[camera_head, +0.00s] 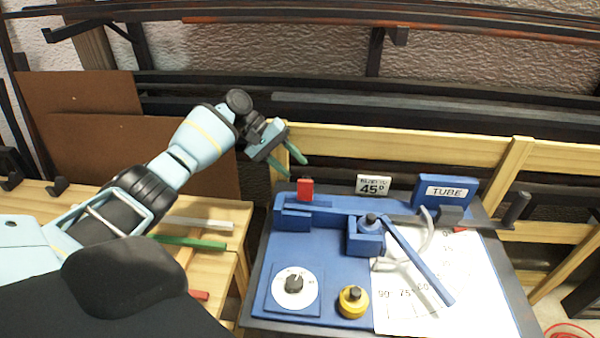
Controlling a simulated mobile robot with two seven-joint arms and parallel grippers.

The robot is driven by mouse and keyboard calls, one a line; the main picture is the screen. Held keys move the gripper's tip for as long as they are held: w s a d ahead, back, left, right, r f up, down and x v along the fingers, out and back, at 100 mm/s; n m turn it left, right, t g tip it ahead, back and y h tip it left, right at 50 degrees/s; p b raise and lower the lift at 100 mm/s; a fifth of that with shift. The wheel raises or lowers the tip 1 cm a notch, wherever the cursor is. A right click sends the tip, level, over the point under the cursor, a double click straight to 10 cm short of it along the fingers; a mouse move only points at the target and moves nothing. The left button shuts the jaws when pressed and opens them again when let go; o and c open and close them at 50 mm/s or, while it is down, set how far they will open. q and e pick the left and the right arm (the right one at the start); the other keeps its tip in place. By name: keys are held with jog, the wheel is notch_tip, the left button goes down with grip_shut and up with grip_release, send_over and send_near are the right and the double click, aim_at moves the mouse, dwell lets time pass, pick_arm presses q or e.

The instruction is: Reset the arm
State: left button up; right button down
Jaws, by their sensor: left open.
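My left gripper (291,164) is open, with two green fingers apart and nothing between them. It hangs above the back left corner of the blue bending machine (330,308), near the red block (305,188) on it. My left arm (198,140) reaches in from the left, over the wooden bench. My right gripper does not show.
The machine carries a long blue lever (420,264), a dial (294,286), a yellow knob (353,301), a 45° sign (373,185) and a TUBE box (444,191). A white angle sheet (470,300) lies at right. Green lath (190,242) lies on the bench. Racks stand behind.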

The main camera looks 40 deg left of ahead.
pick_arm(q)
jog(key=shift+s+a+r, duration=0.2)
jog(key=shift+a+r, duration=0.25)
dwell(0.3)
